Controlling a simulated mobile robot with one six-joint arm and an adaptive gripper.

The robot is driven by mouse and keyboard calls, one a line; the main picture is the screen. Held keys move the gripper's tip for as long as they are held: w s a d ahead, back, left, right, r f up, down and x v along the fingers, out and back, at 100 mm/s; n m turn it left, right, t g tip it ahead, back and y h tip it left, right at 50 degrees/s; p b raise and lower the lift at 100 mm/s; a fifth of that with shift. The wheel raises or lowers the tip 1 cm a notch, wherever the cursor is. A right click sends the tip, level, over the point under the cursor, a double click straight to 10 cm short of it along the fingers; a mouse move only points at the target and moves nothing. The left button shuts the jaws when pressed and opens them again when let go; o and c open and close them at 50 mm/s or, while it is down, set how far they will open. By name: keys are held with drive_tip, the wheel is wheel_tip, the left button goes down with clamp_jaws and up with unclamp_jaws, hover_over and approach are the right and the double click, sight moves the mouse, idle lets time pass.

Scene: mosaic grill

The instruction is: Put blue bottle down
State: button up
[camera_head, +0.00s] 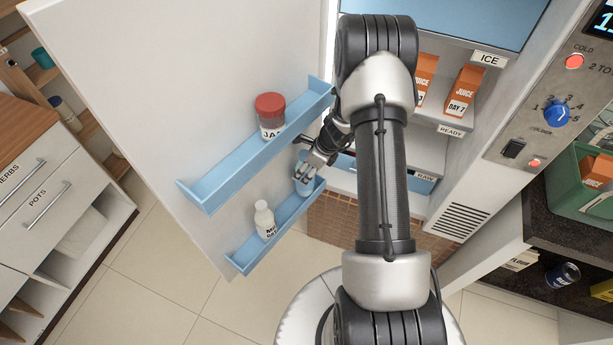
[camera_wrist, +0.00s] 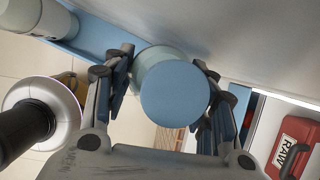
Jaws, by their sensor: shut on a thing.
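The blue bottle shows in the wrist view as a round blue cap (camera_wrist: 175,94) over a paler body, between the two fingers of my gripper (camera_wrist: 168,92). In the head view, my gripper (camera_head: 304,172) is at the right end of the lower blue door shelf (camera_head: 272,238), shut on the bottle (camera_head: 304,187). The bottle's lower part is over or inside this shelf; I cannot tell whether its base touches the shelf floor. My fingers and the shelf wall hide part of it.
A white bottle (camera_head: 265,220) stands to the left on the same shelf. A red-lidded jar (camera_head: 270,115) stands on the upper door shelf (camera_head: 225,177). The open fridge door (camera_head: 190,70) is close behind both shelves. Juice cartons (camera_head: 464,92) stand inside the fridge.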

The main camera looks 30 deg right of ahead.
drive_tip(key=shift+f+b, duration=0.55)
drive_tip(key=shift+f, duration=1.15)
drive_tip(key=shift+f, duration=0.2)
drive_tip(key=o, duration=1.6)
drive_tip(key=shift+o, duration=0.2)
drive_tip(key=shift+r, duration=0.15)
drive_tip(key=shift+d+r, duration=0.1)
drive_tip(key=shift+r, duration=0.25)
drive_tip(key=p+v, duration=0.2)
drive_tip(key=v, duration=0.5)
drive_tip(key=shift+p, duration=0.4)
drive_tip(key=shift+f, duration=0.1)
